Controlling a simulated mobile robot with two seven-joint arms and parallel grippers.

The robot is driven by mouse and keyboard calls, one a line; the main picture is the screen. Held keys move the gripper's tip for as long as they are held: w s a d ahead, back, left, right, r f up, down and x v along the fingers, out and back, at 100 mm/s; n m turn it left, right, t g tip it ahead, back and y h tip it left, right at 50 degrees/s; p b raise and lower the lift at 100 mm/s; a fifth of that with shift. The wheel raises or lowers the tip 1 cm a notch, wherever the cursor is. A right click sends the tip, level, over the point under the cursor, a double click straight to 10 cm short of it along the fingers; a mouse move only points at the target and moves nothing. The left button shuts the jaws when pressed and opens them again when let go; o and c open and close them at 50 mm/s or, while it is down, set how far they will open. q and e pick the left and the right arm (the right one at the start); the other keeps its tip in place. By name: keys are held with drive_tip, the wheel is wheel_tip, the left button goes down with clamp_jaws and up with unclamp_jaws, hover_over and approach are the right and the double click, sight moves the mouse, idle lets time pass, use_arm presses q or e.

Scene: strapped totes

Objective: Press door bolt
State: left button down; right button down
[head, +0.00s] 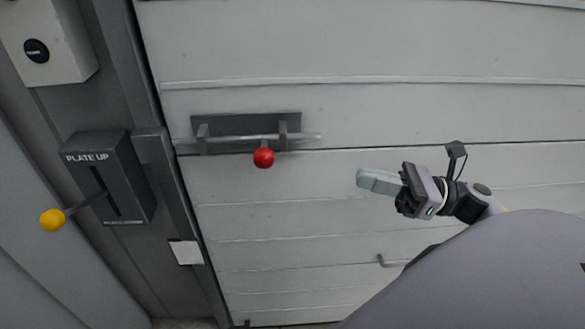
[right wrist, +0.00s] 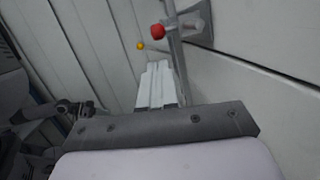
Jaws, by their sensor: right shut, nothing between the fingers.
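The door bolt (head: 245,137) is a grey metal bar on a dark plate, mounted on the white panelled door (head: 400,50). A red ball knob (head: 263,158) hangs from the bar. My right gripper (head: 362,179) is shut and empty, to the right of the knob, a little lower and apart from it, pointing left. In the right wrist view the shut fingers (right wrist: 155,72) point up toward the red knob (right wrist: 157,32), with a gap between. The bolt's plate (right wrist: 197,22) shows at the top. My left gripper is not in view.
A dark box (head: 105,165) marked "PLATE UP" stands left of the door, with a yellow-knobbed lever (head: 52,220). A white box with a black button (head: 37,50) is above it. A small handle (head: 388,262) sits low on the door. The door face between gripper and bolt is clear.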

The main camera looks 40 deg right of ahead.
sight(261, 149)
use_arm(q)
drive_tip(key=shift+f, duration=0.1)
use_arm(e)
drive_tip(key=shift+s+r+n+g, duration=0.15)
drive_tip(key=shift+n+g, duration=0.15)
drive_tip(key=shift+n, duration=0.3)
drive_tip(key=shift+a, duration=0.1)
